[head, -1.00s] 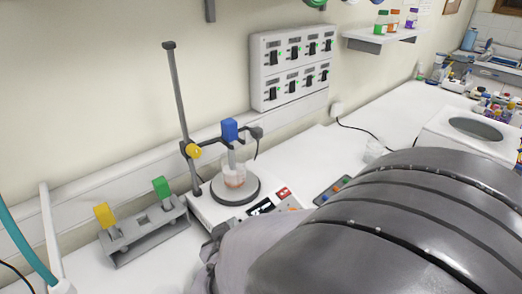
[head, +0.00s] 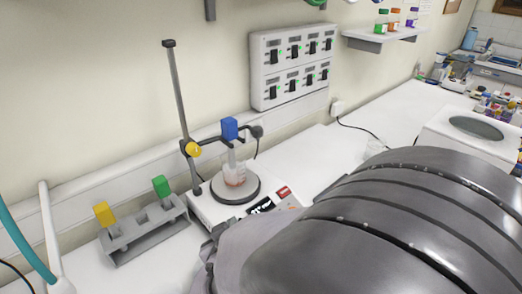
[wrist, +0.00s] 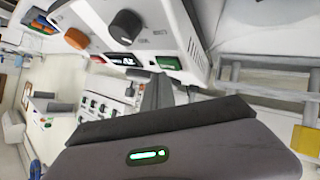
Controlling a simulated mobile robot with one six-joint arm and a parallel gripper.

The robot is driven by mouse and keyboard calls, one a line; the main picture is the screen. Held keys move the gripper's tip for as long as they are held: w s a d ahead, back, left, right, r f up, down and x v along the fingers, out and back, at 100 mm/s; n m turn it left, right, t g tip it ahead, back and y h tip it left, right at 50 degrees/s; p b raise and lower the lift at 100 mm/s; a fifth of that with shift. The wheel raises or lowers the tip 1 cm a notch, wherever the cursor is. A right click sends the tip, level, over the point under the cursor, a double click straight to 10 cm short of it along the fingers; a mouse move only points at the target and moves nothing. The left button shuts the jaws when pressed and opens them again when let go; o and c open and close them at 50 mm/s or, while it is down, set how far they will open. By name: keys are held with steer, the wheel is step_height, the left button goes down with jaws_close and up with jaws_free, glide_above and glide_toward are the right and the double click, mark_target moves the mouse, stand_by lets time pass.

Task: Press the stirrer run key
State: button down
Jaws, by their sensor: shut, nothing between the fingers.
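The stirrer (head: 208,209) is a white unit on the bench with a grey round plate (head: 236,200) and a beaker (head: 235,174) standing on it. Its front panel shows a red patch (head: 283,191) and a dark display (head: 261,206); my arm covers part of the front. In the wrist view, the tilted panel shows a black knob (wrist: 125,25), an orange button (wrist: 76,38), a dark display (wrist: 121,60) and a green key (wrist: 168,62). My gripper (wrist: 157,88) is shut and empty, its tip close to the green key; contact cannot be told.
A clamp stand (head: 180,115) holds a blue-topped piece (head: 229,128) over the beaker. A grey rack (head: 147,230) with yellow and green pieces stands left. A switch panel (head: 291,65) is on the wall. Bare bench (head: 385,115) lies behind my arm.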

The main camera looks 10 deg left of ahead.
steer(key=shift+w+a+f, duration=0.1)
steer(key=shift+f, duration=0.45)
stand_by(0.5)
steer(key=shift+r, duration=0.1)
steer(key=shift+d+r+p, duration=0.2)
steer(key=shift+r+p, duration=0.3)
steer(key=shift+r, duration=0.2)
steer(key=r+p, duration=0.1)
steer(key=s+d+r+p, duration=0.1)
steer(key=r+p, duration=0.2)
steer(key=shift+s+d+r, duration=0.15)
steer(key=shift+s+r, duration=0.05)
steer(key=shift+r, duration=0.2)
stand_by(0.5)
